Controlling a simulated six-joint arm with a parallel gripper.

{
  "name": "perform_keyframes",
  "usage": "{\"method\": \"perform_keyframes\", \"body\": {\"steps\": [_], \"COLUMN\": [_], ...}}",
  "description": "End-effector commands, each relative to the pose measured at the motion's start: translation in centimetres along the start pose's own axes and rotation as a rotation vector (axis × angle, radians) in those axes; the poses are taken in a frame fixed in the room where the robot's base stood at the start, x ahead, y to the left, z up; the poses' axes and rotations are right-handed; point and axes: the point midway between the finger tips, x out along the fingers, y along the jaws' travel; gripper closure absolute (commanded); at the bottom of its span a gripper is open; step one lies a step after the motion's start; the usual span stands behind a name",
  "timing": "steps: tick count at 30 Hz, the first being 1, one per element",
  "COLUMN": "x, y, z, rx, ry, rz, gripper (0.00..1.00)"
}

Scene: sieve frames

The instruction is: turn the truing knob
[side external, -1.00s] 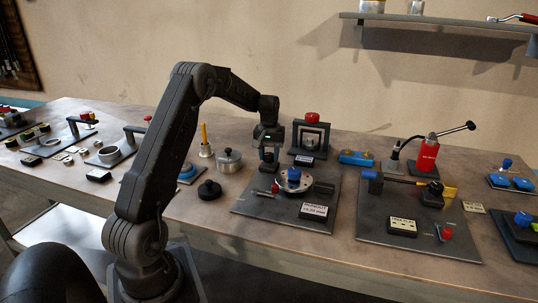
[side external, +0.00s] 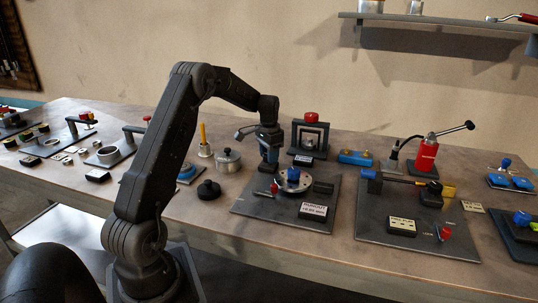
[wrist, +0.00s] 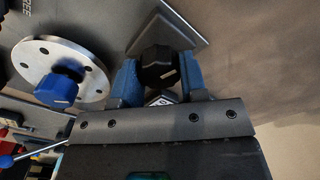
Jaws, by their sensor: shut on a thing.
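The truing knob is a black faceted knob (wrist: 160,66) with a white mark, in the wrist view. My gripper (wrist: 158,78) is shut on it, one blue finger on each side. In the side view my gripper (side external: 268,170) points down at the back left of a dark base plate (side external: 250,207) and hides the knob. Beside it, to the right, is a flat metal disc (side external: 305,185) with holes and a blue knob (side external: 292,174) at its middle. The disc (wrist: 45,58) and its blue knob (wrist: 60,88) also show in the wrist view, apart from my fingers.
A small red lever (side external: 273,188), a dark block (side external: 323,187) and a white label (side external: 314,210) are on the same plate. A frame with a red top (side external: 311,118) stands behind. A silver lidded pot (side external: 228,160) and a black knob (side external: 208,189) stand to the left.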

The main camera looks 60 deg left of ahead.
Motion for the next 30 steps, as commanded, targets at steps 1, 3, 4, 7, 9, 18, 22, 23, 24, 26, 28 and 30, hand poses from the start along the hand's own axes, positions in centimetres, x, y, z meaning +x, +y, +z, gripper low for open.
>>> {"method": "perform_keyframes", "body": {"steps": [1,3,4,7,9,18,22,23,24,26,28,30], "x": [-0.01,-0.01,0.00,0.00,0.00,0.01,0.01,0.01,0.01,0.01,0.01,0.01], "y": [0.03,0.04,0.04,0.05,0.05,0.04,0.04,0.04,0.04,0.04,0.03,0.03], "z": [0.06,0.06,0.06,0.06,0.07,0.07,0.07,0.07,0.08,0.07,0.06,0.05], "rx": [0.022,0.048,0.057,0.081,0.091,0.103,0.102,0.102,0.102,0.102,0.101,0.101], "ry": [-0.002,-0.002,-0.002,-0.002,-0.002,-0.003,-0.003,-0.003,-0.003,-0.002,-0.002,-0.002], "rz": [0.001,0.001,0.001,0.001,0.001,0.000,0.000,0.000,0.000,0.000,0.000,0.000], "gripper": [0.84,0.84,0.84,0.84,0.84,0.84,0.84,0.84,0.58,0.52,0.45,0.39]}}
